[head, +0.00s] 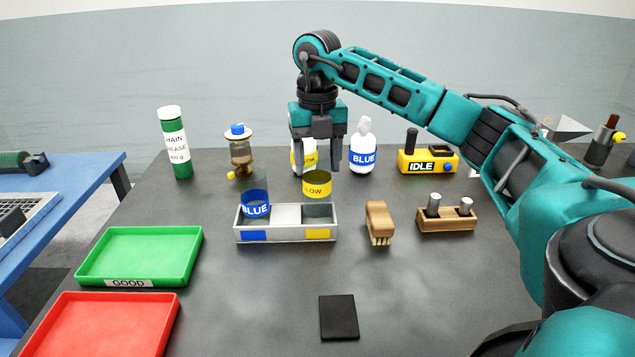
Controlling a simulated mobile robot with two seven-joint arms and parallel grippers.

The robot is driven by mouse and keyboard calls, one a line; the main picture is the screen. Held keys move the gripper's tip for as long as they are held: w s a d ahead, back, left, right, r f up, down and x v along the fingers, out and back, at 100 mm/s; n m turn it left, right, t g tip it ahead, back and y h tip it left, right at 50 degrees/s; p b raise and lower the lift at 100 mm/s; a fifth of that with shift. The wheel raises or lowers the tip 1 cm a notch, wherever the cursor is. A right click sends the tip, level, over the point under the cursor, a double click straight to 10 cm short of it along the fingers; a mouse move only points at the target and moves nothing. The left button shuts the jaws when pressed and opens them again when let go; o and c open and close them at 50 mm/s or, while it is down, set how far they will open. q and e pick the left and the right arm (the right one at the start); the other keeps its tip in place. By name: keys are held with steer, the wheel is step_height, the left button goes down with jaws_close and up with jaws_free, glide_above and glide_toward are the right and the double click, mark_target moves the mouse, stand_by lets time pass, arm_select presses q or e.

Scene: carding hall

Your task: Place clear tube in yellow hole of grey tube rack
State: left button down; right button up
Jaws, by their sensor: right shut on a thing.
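The grey tube rack (285,238) stands mid-table, with a blue-marked hole at left, a plain middle section and a yellow-marked hole at right. A clear tube with a blue band (256,205) stands upright in the blue hole. My right gripper (318,168) points down and is shut on the clear tube with a yellow band (317,186). That tube hangs upright, its lower end just above the yellow hole in the picture. The hole's dark inside shows below it. The exact gap in depth is hard to tell. My left gripper is out of view.
A white bottle with a yellow label (298,161) is partly hidden behind my right gripper. A blue-labelled bottle (363,150) and a yellow IDLE box (428,162) stand to its right. A brush (378,220) and wooden holder (446,220) are right of the rack.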

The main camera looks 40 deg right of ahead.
mark_target(317, 180)
steer(key=shift+f, duration=2.25)
steer(key=o, duration=0.9)
steer(key=shift+f, duration=0.1)
steer(key=o, duration=0.5)
steer(key=shift+c, duration=0.2)
step_height(317, 180, up, 12)
steer(key=p, duration=0.1)
steer(key=shift+r, duration=0.2)
